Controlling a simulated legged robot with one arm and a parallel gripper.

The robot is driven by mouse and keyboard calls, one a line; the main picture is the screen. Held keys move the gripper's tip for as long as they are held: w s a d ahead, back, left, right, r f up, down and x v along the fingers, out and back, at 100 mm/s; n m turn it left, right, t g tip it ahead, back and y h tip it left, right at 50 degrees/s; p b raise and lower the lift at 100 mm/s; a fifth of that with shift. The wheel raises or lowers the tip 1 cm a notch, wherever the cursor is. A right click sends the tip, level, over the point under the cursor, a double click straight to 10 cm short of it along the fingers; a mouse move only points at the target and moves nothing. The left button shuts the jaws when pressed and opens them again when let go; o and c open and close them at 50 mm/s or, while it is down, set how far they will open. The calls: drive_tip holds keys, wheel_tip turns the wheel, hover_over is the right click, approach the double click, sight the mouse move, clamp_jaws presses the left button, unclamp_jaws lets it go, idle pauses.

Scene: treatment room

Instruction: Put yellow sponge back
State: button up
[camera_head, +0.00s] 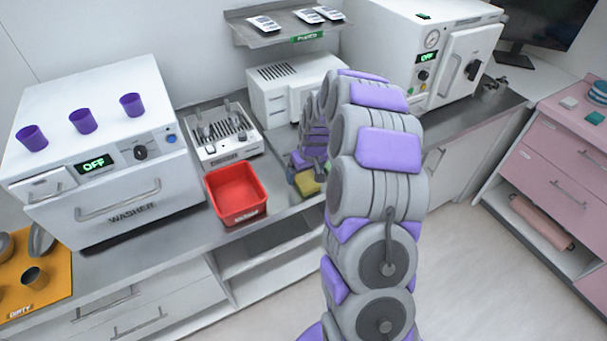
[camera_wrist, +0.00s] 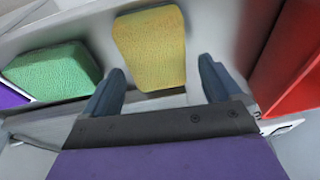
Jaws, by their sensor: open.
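The yellow sponge (camera_wrist: 152,47) lies just ahead of my gripper (camera_wrist: 160,88) in the wrist view, in line with the gap between the two fingers. The fingers are spread apart, and I see no grip on the sponge. In the head view the yellow sponge (camera_head: 308,184) shows on the counter just below my gripper (camera_head: 304,172), right of the red bin. A green sponge (camera_wrist: 55,72) lies to the left of the yellow one in the wrist view. Whether the fingertips touch the yellow sponge I cannot tell.
The red bin (camera_head: 236,192) stands close beside the gripper; its wall also shows in the wrist view (camera_wrist: 290,60). A drying rack (camera_head: 223,134), a white device (camera_head: 285,92) and the washer (camera_head: 105,150) stand along the counter. A purple edge (camera_wrist: 12,97) shows left of the green sponge.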

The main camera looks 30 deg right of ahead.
sight(310, 182)
drive_tip(key=a+p+v, duration=0.1)
drive_tip(key=p+v, duration=0.1)
drive_tip(key=v, duration=0.9)
drive_tip(key=s+a+r+g, duration=0.1)
drive_tip(key=s+a+r, duration=0.5)
drive_tip(key=s+a, duration=0.3)
drive_tip(key=s+a+r+g, duration=0.1)
drive_tip(key=s+a+r, duration=0.1)
drive_tip(key=s, duration=1.2)
drive_tip(key=s+a+r+g, duration=0.2)
drive_tip(key=s+a, duration=0.2)
drive_tip(key=s, duration=1.1)
drive_tip(key=shift+a+h, duration=0.3)
drive_tip(key=shift+a, duration=0.1)
drive_tip(key=shift+w, duration=0.1)
